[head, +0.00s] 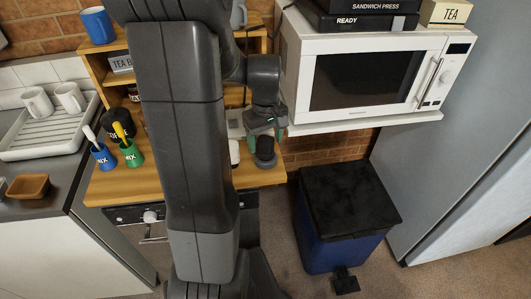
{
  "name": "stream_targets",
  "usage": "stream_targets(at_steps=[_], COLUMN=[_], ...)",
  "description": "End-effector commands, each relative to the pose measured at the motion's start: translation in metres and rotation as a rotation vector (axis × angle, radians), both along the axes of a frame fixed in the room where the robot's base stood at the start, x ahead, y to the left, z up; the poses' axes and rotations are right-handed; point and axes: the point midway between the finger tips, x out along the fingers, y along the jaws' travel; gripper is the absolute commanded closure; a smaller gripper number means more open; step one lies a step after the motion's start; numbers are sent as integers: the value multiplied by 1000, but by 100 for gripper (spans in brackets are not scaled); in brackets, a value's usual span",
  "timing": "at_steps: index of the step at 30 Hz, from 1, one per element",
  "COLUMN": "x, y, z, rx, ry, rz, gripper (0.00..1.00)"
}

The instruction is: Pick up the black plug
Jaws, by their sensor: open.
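A small dark, roughly cylindrical thing (265,155) stands near the right front edge of the wooden counter (240,178). It may be the black plug, but it is too small to tell for sure. My gripper (265,138) is directly above it, pointing down, with its green-tipped fingers apart, one to the left and one to the right of the dark thing's top. I cannot tell whether the fingers touch it. My arm hides the middle of the counter.
A white item (234,153) stands just left of the dark thing. The white microwave (370,75) on its shelf is close to the right. A blue holder (103,158), a green holder (132,153) and a black jar (118,122) stand at left. A blue bin (340,248) is below.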

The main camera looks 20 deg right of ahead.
Motion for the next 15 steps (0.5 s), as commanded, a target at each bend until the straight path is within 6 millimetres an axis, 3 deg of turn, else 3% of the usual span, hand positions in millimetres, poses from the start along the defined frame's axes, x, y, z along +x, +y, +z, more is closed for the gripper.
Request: stream_targets(at_steps=[6,14,15], x=[1,2,2], y=[0,0,0], z=[-25,-27,-27], rx=[1,0,0], ry=[1,-1,-1], rz=[0,0,0], gripper=[32,32,38])
